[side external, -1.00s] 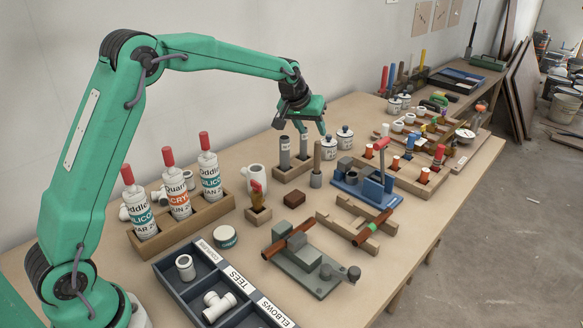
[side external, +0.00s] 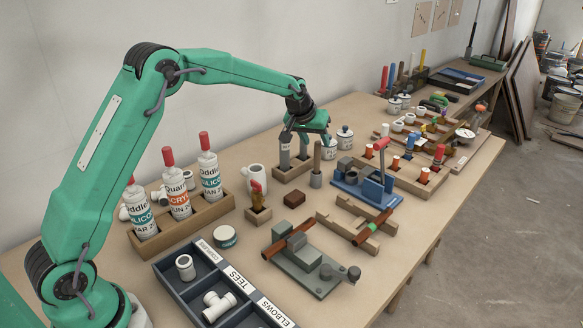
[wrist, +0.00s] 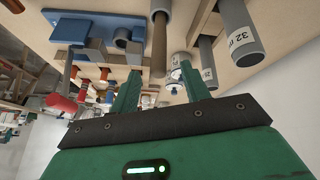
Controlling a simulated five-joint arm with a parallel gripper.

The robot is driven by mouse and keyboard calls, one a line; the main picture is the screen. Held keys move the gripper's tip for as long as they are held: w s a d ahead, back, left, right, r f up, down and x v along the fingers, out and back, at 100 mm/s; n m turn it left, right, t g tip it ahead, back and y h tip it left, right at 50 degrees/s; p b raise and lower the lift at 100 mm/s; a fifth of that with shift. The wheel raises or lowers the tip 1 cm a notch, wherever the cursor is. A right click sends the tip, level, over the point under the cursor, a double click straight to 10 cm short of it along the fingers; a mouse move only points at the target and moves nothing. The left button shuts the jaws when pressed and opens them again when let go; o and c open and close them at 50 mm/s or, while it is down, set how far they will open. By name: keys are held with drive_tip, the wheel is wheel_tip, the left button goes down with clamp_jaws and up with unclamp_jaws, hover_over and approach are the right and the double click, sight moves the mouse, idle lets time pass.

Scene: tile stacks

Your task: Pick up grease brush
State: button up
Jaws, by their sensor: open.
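What looks like the grease brush (side external: 317,157) is an upright wooden handle standing in a small grey round cup (side external: 316,180) on the bench. In the wrist view its brown handle (wrist: 158,48) points toward the gap between my fingers, with the grey cup (wrist: 160,8) beyond it. My gripper (side external: 306,143) is open and empty, just above and beside the handle top. In the wrist view both green fingers (wrist: 160,88) are apart, with the handle end between their lines. I cannot tell whether anything touches. Any bristles are hidden in the cup.
A wooden block with grey tubes (side external: 284,158) stands close left of the brush. A blue vise-like tool (side external: 372,188) is at the right. White lidded pots (side external: 345,138) stand behind.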

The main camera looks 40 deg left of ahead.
sight(317, 164)
drive_tip(key=shift+x, duration=1.35)
clamp_jaws()
